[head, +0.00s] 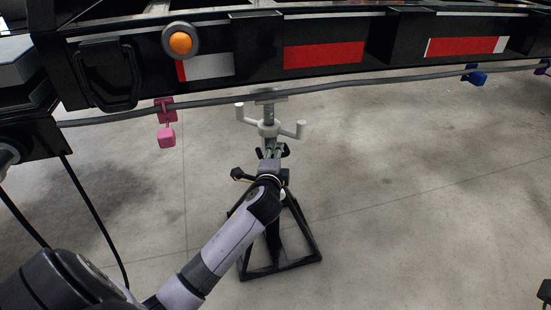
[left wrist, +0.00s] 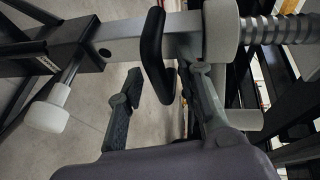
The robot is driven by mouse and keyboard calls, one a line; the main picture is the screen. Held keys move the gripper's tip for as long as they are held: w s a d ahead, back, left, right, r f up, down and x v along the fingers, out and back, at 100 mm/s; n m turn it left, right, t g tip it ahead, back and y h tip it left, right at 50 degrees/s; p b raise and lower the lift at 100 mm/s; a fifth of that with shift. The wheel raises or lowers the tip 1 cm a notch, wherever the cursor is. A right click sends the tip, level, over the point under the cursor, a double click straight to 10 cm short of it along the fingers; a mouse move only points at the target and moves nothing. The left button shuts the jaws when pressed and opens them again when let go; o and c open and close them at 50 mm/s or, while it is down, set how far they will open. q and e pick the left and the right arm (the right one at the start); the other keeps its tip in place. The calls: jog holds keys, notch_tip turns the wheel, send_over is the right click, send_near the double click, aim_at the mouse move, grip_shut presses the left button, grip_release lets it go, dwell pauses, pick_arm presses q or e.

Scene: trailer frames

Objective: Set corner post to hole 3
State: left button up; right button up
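The corner post (head: 270,128) stands upright under the trailer edge. It has a grey screw and white hub with arms on top, and a black frame base. In the left wrist view the post's grey square tube (left wrist: 125,35) lies across the picture and enters a black sleeve (left wrist: 75,45). A hole shows near the sleeve's edge; its number cannot be read. A pin with a white knob (left wrist: 47,117) sits at the sleeve. My left gripper (head: 272,153) is at the tube, just below the hub. Its fingers look apart, with no pin between them. My right gripper is not clearly visible.
The black trailer side rail (head: 400,35) runs across the top, with red-white reflectors and an orange lamp (head: 180,43). A grey cable (head: 350,84) hangs below it, with a pink clip (head: 166,120) and blue clip (head: 474,75). The concrete floor right of the post is largely clear.

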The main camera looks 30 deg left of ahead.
pick_arm(q)
grip_shut()
dwell(0.4)
dwell(0.4)
